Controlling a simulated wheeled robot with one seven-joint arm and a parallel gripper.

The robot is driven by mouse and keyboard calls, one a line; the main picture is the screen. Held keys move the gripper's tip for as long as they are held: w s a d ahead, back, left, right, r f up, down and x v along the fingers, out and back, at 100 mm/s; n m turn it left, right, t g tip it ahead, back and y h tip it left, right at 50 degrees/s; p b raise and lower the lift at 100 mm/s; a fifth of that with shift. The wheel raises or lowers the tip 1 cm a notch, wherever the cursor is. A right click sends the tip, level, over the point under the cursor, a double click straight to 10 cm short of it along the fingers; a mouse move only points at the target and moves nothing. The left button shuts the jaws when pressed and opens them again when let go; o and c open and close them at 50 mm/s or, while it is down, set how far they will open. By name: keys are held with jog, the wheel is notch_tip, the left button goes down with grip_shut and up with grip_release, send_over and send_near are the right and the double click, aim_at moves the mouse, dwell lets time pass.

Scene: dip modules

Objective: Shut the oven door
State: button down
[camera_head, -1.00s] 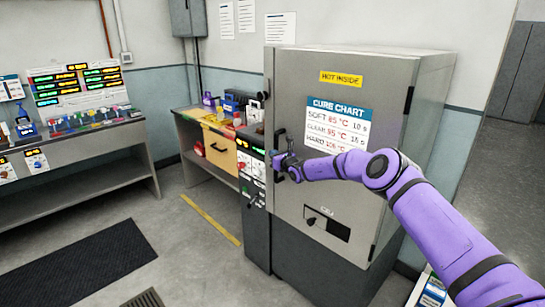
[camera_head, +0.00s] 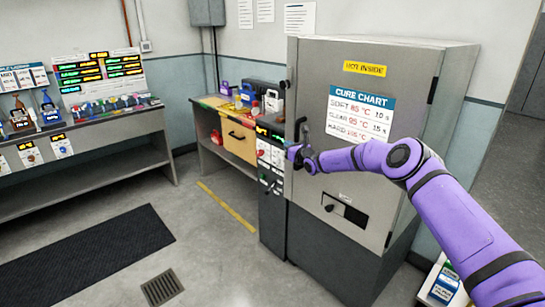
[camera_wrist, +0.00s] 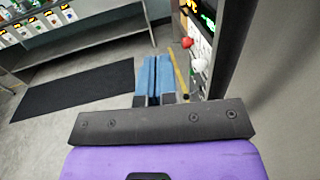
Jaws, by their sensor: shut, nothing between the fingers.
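The oven is a tall grey cabinet with a flat grey door (camera_head: 350,165) bearing a blue-and-white cure chart (camera_head: 361,115) and a yellow "hot inside" label. The door looks at or near its frame; I cannot tell whether a small gap is left. A dark upright handle (camera_head: 300,130) is near its left edge. My gripper (camera_head: 293,153) is just below the handle, in front of the door's left edge. Contact is unclear. In the wrist view its blue fingers (camera_wrist: 153,80) are together and empty, with the grey door surface (camera_wrist: 280,75) close on the right.
A control panel (camera_head: 270,165) with lit displays is left of the door. A display counter (camera_head: 90,130) stands at the far left. The floor between holds a black mat (camera_head: 85,260) and a drain grate (camera_head: 162,286).

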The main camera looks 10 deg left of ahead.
jog(key=s+a, duration=0.4)
jog(key=s, duration=0.3)
jog(key=s+d+r+n+g+y, duration=0.15)
jog(key=s+r+n+g, duration=0.25)
jog(key=s+r+n, duration=0.7)
jog(key=s+r+n+g+y, duration=0.35)
jog(key=s+r+n, duration=0.3)
jog(key=r, duration=0.85)
jog(key=s+d+r+n+g+h, duration=0.25)
jog(key=s+d+r, duration=0.2)
jog(key=s, duration=0.45)
jog(key=s+d+r+n+g+h, duration=0.1)
jog(key=s+d+r+n+h, duration=0.25)
jog(key=s+d, duration=0.35)
jog(key=s+d+f+n+h, duration=0.1)
jog(key=s+d+h, duration=0.2)
jog(key=s+d, duration=0.5)
jog(key=s+d+f+n+t+h, duration=0.1)
jog(key=s+d+h, duration=0.3)
jog(key=s+d, duration=0.5)
jog(key=s+d+f+n+t+h, duration=0.1)
jog(key=s+d+n+h, duration=0.1)
jog(key=s+d, duration=0.7)
jog(key=s+h, duration=0.1)
jog(key=s, duration=0.4)
jog(key=shift+s+d+f+n, duration=0.15)
jog(key=shift+s+f+n, duration=0.1)
jog(key=shift+f+n, duration=0.1)
